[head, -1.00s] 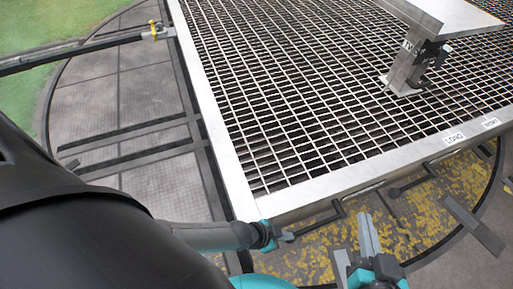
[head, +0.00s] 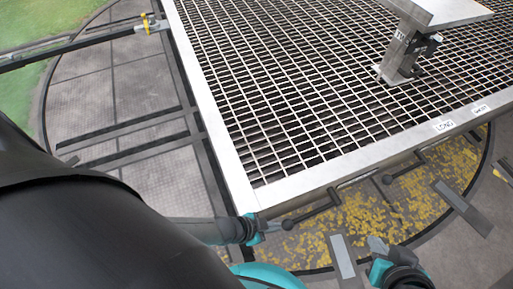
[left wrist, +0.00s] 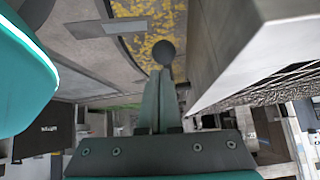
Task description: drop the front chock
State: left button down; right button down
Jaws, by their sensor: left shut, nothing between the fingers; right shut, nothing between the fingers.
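A black lever (head: 322,205) with a round knob (head: 288,225) sticks out below the front edge of the grated deck (head: 330,174). My left gripper (head: 274,228) is shut and empty, its tips close to this knob. In the left wrist view the knob (left wrist: 164,52) shows just beyond the shut fingertips (left wrist: 160,72); I cannot tell whether they touch. A second lever with a knob (head: 388,179) is further right, apart from both grippers. My right gripper (head: 377,244) is shut and empty, out over the floor. I cannot make out which part is the front chock.
Labels LONG (head: 444,126) and SHORT (head: 481,109) are on the deck frame. A metal post (head: 404,58) stands on the grating. A rail with a yellow fitting (head: 147,22) meets the deck's left side. Grey strips (head: 342,257) and (head: 462,208) lie on the yellow-flecked floor.

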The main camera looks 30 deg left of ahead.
pick_arm(q)
jog(key=s+a, duration=0.1)
jog(key=s, duration=0.1)
jog(key=s+a+f, duration=0.1)
jog(key=s+a, duration=0.1)
jog(key=shift+s+a, duration=0.1)
jog(key=shift+a, duration=0.2)
pick_arm(e)
jog(key=shift+s+d+g, duration=0.2)
jog(key=shift+d+g, duration=0.1)
